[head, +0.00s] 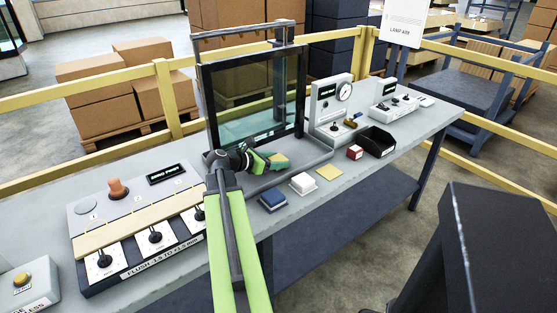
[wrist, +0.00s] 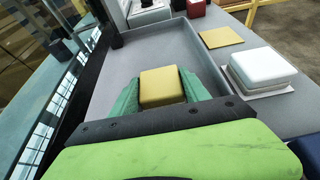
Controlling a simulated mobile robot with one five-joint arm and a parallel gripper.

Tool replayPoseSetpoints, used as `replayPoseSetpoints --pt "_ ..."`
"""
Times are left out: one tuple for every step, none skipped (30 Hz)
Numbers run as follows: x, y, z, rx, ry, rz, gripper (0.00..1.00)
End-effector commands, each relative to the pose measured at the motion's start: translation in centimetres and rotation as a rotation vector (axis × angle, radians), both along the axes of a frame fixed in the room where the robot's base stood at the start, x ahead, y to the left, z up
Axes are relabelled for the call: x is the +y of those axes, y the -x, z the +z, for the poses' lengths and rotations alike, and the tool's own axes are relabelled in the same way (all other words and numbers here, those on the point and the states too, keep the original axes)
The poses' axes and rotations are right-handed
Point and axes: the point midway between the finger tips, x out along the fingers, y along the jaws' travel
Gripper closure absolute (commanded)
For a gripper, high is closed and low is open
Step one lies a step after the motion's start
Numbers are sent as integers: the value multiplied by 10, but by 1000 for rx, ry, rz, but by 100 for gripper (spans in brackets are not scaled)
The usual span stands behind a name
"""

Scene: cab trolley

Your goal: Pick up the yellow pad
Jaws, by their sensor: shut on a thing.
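The yellow pad (wrist: 161,87) is a small block with rounded edges. It sits between the two green fingers of my gripper (wrist: 162,92) in the wrist view, with a finger against each side. In the head view my gripper (head: 264,161) is at the front of the glass-panelled frame, over the grey tray, and the pad (head: 279,161) shows at its tip. I cannot tell whether the pad touches the tray floor.
A white block (head: 303,183), a blue block (head: 272,200) and a flat yellow square (head: 328,172) lie in front of the tray (wrist: 205,65). A red box (head: 355,152) and a black bin (head: 377,141) stand to the right. The glass frame (head: 255,95) rises close behind my gripper.

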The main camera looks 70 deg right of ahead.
Motion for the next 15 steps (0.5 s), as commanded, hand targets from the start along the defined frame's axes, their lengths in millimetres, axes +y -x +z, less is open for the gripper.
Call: replayPoseSetpoints --pt "0 0 4 0 0 0 87" --pt "0 0 6 0 0 0 87" --pt "0 0 10 0 0 0 87" --pt "0 0 13 0 0 0 87" --pt "0 0 17 0 0 0 87" --pt "0 0 23 0 0 0 87" --pt "0 0 27 0 0 0 87" --pt "0 0 32 0 0 0 87" --pt "0 0 40 0 0 1 87" --pt "0 -1 46 0 0 1 87" --pt "0 -1 51 0 0 1 87" --pt "-1 10 54 0 0 -2 87" --pt "-2 18 57 1 -1 -3 87" --pt "-3 25 62 1 -1 -3 87" --pt "-6 34 68 1 0 -2 87"
